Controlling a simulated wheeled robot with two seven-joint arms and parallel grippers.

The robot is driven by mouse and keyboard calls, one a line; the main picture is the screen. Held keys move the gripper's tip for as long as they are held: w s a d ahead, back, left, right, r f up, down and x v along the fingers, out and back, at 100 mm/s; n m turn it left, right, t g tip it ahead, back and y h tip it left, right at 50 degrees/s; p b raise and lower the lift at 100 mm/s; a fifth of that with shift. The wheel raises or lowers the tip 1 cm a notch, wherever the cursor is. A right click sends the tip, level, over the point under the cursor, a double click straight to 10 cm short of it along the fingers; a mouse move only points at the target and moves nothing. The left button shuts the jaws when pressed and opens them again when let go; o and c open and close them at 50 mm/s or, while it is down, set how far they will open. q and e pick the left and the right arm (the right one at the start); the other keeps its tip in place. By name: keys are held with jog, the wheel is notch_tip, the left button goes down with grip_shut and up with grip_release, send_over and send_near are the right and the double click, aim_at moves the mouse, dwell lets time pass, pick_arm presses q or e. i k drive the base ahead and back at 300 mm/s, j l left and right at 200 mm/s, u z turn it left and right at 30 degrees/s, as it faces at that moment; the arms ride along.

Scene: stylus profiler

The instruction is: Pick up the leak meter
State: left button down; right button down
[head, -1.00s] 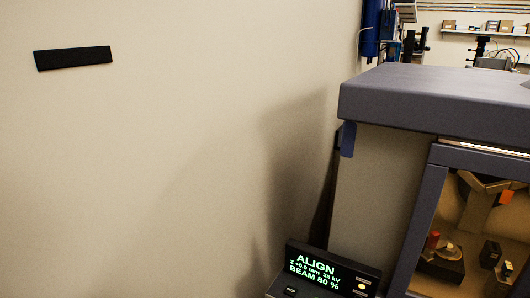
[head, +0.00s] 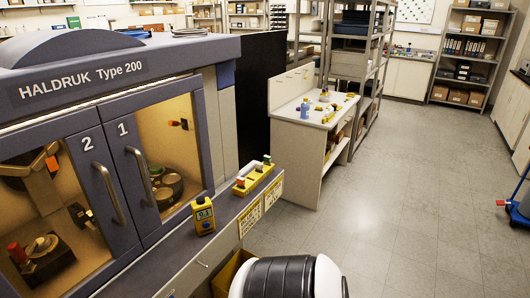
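A small yellow handheld meter (head: 203,215) with a grey display stands upright on the front ledge of the grey HALDRUK Type 200 cabinet (head: 115,72), left of centre in the head view. It looks like the leak meter; its reading is too small to be sure of. Nothing touches it from above. Neither of my grippers shows in the head view.
A yellow tray (head: 242,187) with small coloured items lies farther along the ledge. Cabinet doors 2 (head: 100,195) and 1 (head: 140,180) are shut. A white bench (head: 300,155) stands behind. The grey floor (head: 410,220) to the right is largely clear.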

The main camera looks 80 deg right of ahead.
aim_at(202, 211)
jog(key=z, duration=2)
